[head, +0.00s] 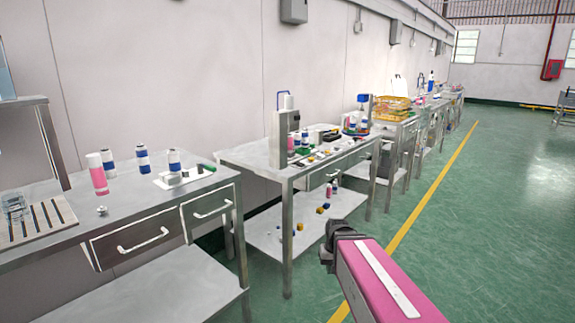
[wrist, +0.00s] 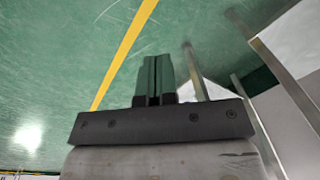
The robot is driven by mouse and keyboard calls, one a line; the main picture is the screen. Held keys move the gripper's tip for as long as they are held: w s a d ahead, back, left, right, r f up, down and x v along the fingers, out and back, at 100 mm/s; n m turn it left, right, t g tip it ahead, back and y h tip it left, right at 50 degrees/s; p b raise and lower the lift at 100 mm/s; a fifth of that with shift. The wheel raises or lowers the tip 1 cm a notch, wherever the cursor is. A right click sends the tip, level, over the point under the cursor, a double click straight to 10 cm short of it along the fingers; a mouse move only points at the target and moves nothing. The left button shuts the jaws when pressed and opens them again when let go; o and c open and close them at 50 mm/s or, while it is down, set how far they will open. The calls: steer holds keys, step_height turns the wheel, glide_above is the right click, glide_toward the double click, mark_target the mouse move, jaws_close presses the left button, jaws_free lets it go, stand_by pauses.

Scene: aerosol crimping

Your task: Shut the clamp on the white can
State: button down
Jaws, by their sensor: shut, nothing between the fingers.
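In the head view, a white can-like cylinder (head: 288,102) shows at the top of a grey upright device (head: 278,140) on the middle table. A thin blue bent handle (head: 278,97) rises beside it and may be the clamp. It is too small to tell whether the clamp is open or shut. My gripper (head: 328,255) is at the end of my pink arm, low in front of the middle table's right side and apart from the device. In the wrist view, the fingers (wrist: 155,80) are together with nothing between them, over the green floor.
The middle table (head: 300,170) has small parts and a lower shelf (head: 310,225). A yellow basket (head: 392,107) stands beyond. Green floor (head: 480,200) is clear to the right.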

steer(key=shift+m+h, duration=0.3)
steer(key=s, duration=0.1)
steer(key=s+d+f, duration=0.2)
steer(key=s, duration=0.1)
steer(key=shift+d, duration=0.25)
steer(key=c, duration=1.4)
jaws_free()
steer(key=shift+s+d+f, duration=0.15)
steer(key=shift+s+d, duration=0.1)
steer(key=shift+c, duration=0.2)
steer(key=o, duration=0.4)
steer(key=shift+w+a, duration=0.15)
steer(key=shift+w, duration=0.15)
steer(key=w+a+r+n+t, duration=0.1)
steer(key=w+a+r+n, duration=0.2)
steer(key=w+a+r, duration=0.7)
steer(key=n+t+y, duration=0.2)
steer(key=n+y, duration=0.1)
steer(key=n, duration=0.4)
glide_toward(210, 167)
steer(key=x, duration=0.9)
steer(key=shift+w, duration=0.25)
